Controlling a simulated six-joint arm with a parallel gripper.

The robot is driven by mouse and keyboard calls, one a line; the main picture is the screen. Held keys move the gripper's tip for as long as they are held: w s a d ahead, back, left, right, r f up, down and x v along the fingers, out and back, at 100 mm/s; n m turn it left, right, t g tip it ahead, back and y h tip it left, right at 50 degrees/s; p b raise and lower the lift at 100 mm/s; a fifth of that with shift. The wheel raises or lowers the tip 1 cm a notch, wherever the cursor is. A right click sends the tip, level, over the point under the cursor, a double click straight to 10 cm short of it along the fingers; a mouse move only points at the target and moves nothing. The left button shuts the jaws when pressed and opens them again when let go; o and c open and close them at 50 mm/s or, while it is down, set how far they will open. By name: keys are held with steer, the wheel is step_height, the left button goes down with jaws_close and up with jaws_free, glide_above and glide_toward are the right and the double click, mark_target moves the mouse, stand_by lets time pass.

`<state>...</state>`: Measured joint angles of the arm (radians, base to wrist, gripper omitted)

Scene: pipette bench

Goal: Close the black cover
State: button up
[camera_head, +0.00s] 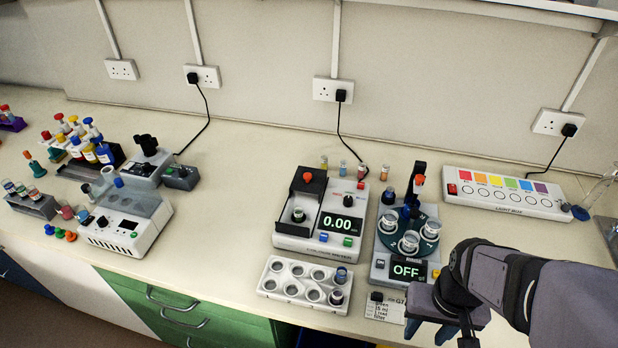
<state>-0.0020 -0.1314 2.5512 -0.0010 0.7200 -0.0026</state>
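A black cover (416,184) with an orange-red knob stands raised at the back of the device (380,262) whose display reads OFF. The device's turntable (430,247) is exposed and carries several round silver-topped vessels. Another black part (310,186) with a red knob is on the balance reading 0.00, at the back of its black well, with a small vessel in front of it. My gripper (430,332) is low in front of the OFF device, at the picture's lower edge. It is apart from both black parts. Its fingertips are partly cut off, so its opening is unclear.
A white rack (268,284) stands in front of the balance (290,243). A small label card (384,308) lies left of my gripper. A light box (480,200) is at the back right. Bottles and another instrument (118,240) stand at left. Bench between that instrument and the balance is clear.

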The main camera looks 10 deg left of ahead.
steer(key=w+a+r+n+t, duration=0.1)
steer(key=w+a+r, duration=0.1)
steer(key=w, duration=0.4)
steer(key=w+a+r+n, duration=0.1)
steer(key=w+a+r, duration=0.1)
steer(key=w, duration=0.4)
steer(key=n+t+y, duration=0.2)
steer(key=n+y, duration=0.1)
steer(key=n, duration=0.4)
glide_toward(308, 175)
steer(key=shift+p+x, duration=1.7)
steer(key=shift+x, duration=2.1)
steer(key=shift+s, duration=0.1)
jaws_close()
